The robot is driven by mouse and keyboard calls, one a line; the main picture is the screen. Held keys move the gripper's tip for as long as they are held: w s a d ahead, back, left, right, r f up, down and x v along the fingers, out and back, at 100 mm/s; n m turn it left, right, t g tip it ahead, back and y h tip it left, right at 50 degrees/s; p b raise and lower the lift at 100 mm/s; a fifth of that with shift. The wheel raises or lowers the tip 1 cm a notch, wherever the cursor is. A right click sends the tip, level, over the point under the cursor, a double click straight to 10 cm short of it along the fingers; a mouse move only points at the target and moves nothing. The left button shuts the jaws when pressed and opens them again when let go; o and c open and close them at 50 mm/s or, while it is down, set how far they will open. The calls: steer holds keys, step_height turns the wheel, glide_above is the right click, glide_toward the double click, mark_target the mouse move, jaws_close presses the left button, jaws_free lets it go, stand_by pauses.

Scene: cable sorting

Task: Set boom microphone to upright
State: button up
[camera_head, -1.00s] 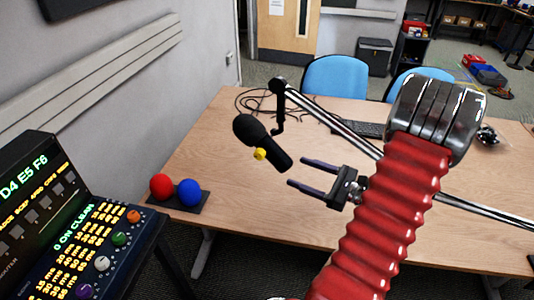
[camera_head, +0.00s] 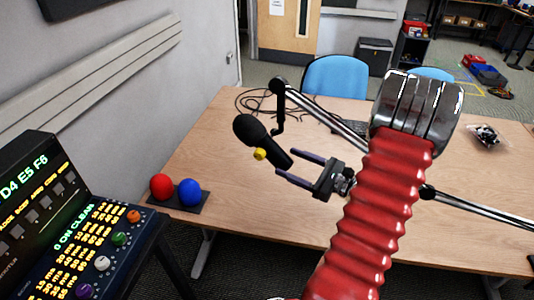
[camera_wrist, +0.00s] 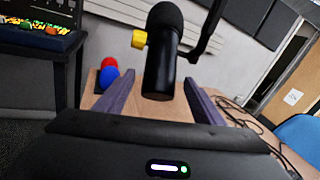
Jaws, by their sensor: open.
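The boom microphone (camera_head: 262,139) is black with a round foam head and a yellow knob (camera_head: 259,154) on its side. It hangs from the boom arm (camera_head: 326,113) and is tilted in the head view, with its head to the upper left and its body to the lower right. My gripper (camera_head: 291,168) is open beside the lower end of the microphone body. In the wrist view the microphone (camera_wrist: 160,70) stands beyond and between my two open fingers (camera_wrist: 158,100), with its lower end near them. I cannot tell whether they touch.
A red ball (camera_head: 161,186) and a blue ball (camera_head: 189,192) sit on a dark base at the desk's left edge. A control panel (camera_head: 100,235) stands at the lower left. Cables (camera_head: 245,103) lie on the desk (camera_head: 225,150) behind the microphone. Blue chairs (camera_head: 335,76) stand behind the desk.

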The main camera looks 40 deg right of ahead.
mark_target(267, 154)
steer(key=x, duration=0.9)
steer(key=shift+w+a, duration=0.1)
steer(key=shift+w, duration=0.1)
steer(key=shift+c, duration=0.7)
steer(key=c, duration=1.4)
